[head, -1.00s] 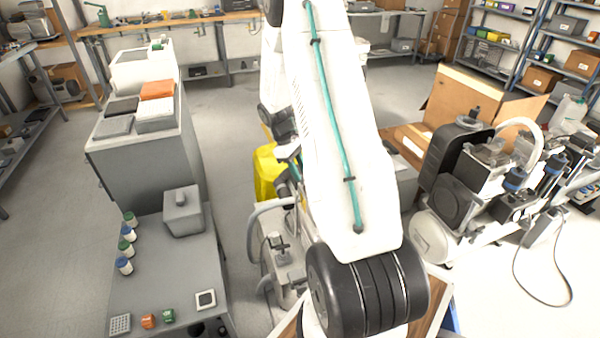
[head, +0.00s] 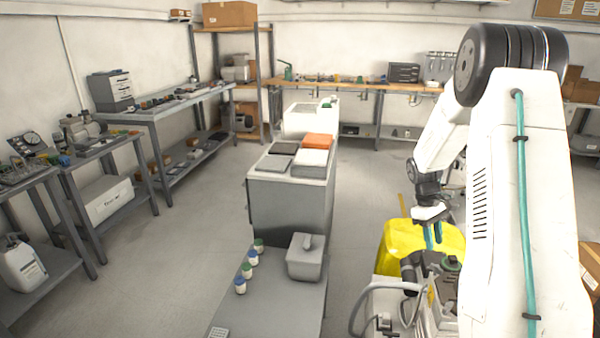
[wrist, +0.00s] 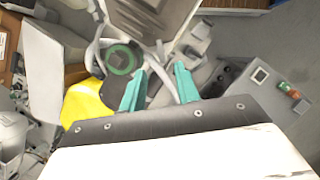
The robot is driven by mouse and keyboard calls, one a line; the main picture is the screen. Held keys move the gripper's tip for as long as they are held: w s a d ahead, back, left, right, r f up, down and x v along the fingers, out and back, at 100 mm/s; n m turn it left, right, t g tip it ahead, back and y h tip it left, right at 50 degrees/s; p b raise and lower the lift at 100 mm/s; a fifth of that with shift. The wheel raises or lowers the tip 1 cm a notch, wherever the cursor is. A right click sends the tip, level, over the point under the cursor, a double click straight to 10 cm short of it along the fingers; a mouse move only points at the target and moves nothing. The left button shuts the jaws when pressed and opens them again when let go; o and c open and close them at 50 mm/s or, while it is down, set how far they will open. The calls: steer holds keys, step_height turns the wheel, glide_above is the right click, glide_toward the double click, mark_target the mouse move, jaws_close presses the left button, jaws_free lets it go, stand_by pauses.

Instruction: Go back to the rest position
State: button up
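My gripper (head: 433,236) hangs below my folded white arm at the right of the head view, in front of a yellow bin or cover. In the wrist view, its two teal fingers (wrist: 160,82) are spread apart with nothing held between them. Below them lie a grey machine with hoses and a round green-ringed part (wrist: 121,60). The yellow object (wrist: 88,108) shows to the left of the fingers. My arm hides much of the right side of the head view.
A grey table (head: 262,312) with small jars and a grey lidded box (head: 306,257) stands at front centre. Behind it is a grey cabinet (head: 290,205) with trays on top. Benches line the left and back walls. The floor left of the cabinet is clear.

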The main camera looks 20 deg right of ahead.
steer(key=s+a+r+m+t, duration=0.1)
steer(key=s+a+r+t, duration=0.1)
steer(key=s+a+r, duration=0.5)
steer(key=s+a+r+t, duration=0.1)
steer(key=s+a+r, duration=0.7)
steer(key=a, duration=0.7)
steer(key=s+a+r+m+t+y, duration=0.1)
steer(key=s+a+r+t, duration=0.1)
steer(key=s+a+r, duration=0.6)
steer(key=a, duration=0.4)
steer(key=shift+r+m+t, duration=0.2)
steer(key=shift+m+t, duration=0.1)
steer(key=shift+d, duration=0.1)
